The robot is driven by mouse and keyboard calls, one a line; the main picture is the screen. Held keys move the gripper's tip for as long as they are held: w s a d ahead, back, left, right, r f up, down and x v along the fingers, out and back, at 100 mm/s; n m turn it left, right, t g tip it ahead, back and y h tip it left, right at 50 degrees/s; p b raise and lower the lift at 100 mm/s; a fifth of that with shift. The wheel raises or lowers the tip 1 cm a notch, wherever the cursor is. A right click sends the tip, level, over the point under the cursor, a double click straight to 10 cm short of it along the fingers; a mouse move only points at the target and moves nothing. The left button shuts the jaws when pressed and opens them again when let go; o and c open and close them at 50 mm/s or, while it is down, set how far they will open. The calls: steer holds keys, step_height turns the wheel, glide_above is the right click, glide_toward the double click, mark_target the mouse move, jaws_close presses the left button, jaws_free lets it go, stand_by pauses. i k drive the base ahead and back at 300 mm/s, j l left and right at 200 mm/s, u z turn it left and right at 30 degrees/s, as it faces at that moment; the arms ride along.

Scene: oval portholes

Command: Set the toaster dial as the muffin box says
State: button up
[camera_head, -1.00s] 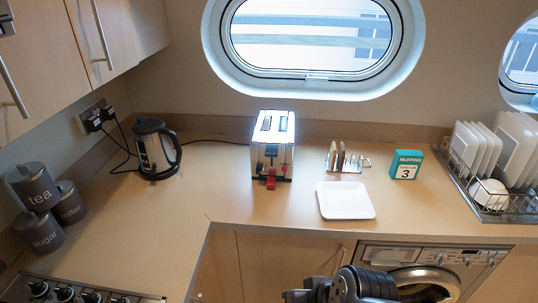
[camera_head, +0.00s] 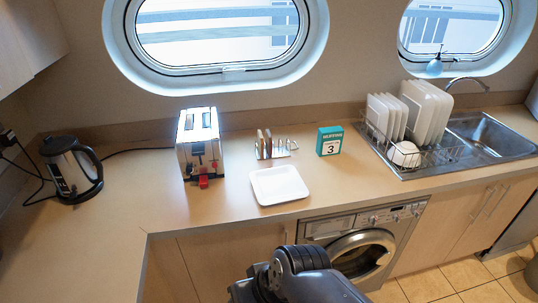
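The toaster (camera_head: 198,143) stands on the counter below the left porthole, a chrome and white box with slots on top. A red lever or knob (camera_head: 203,181) shows low on its front; the dial's setting is too small to read. The muffin box (camera_head: 329,141) is teal and stands upright on the counter to the right of the toaster. Its label reads "MUFFINS" with a large 3. Part of my dark arm shows at the bottom middle, in front of the counter. My gripper's fingers cannot be made out.
A white square plate (camera_head: 279,185) lies in front of a toast rack (camera_head: 273,146). A kettle (camera_head: 72,170) stands at left, its cord running along the wall. A dish rack (camera_head: 410,140) and a sink (camera_head: 495,135) are at right. Counter is clear around the toaster's front.

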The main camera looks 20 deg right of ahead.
mark_target(189, 170)
steer(key=i, duration=1)
steer(key=l+z, duration=0.05)
